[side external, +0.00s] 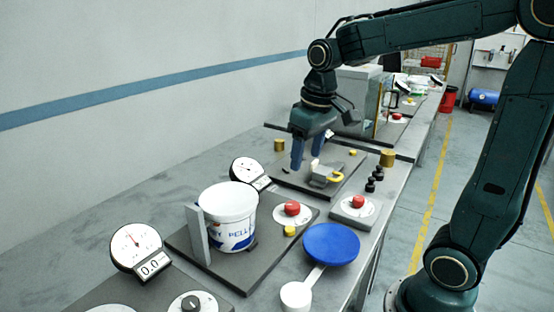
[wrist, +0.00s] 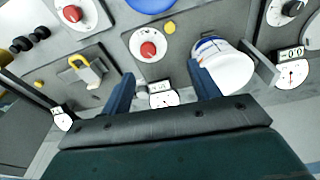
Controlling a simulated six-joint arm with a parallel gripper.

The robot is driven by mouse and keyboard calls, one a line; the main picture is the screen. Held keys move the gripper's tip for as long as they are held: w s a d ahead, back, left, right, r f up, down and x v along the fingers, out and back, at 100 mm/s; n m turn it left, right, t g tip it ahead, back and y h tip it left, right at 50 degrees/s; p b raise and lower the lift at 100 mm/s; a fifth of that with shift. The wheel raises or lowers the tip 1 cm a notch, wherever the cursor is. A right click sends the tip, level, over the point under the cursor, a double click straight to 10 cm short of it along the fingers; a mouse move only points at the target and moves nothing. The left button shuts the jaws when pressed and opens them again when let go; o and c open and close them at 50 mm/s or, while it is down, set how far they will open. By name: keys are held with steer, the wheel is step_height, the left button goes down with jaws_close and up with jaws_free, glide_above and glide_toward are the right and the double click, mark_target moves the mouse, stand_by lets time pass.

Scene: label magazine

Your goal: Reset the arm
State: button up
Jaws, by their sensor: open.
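My gripper (side external: 305,152) is open and empty, pointing down above the far part of the bench. Its two blue fingers stand wide apart in the wrist view (wrist: 162,88), with nothing between them but the bench and a dial below. Just right of it in the side view, a grey block with a yellow handle (side external: 326,175) sits on a dark plate (side external: 290,180). The same block shows at the left in the wrist view (wrist: 86,72). Whether the fingertips touch the plate, I cannot tell.
A white bucket (side external: 230,215) stands on a nearer plate beside an upright grey bar (side external: 197,235). A red button (side external: 292,208), a blue disc (side external: 331,243) and dial gauges (side external: 136,248) are around it. A grey machine (side external: 358,95) stands behind my gripper. The floor (side external: 408,220) is clear.

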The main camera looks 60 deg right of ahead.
steer(key=s+a+n+t, duration=0.1)
steer(key=s+a+t, duration=0.2)
steer(key=s, duration=1)
steer(key=a, duration=0.3)
steer(key=shift+s+t, duration=0.35)
steer(key=shift+t, duration=0.05)
steer(key=shift+w+r, duration=0.1)
steer(key=shift+r, duration=0.05)
steer(key=n+g, duration=0.3)
steer(key=g, duration=0.3)
glide_above(292, 204)
step_height(292, 204, down, 5)
steer(key=shift+r, duration=0.1)
step_height(292, 204, down, 14)
steer(key=shift+r, duration=0.1)
stand_by(0.7)
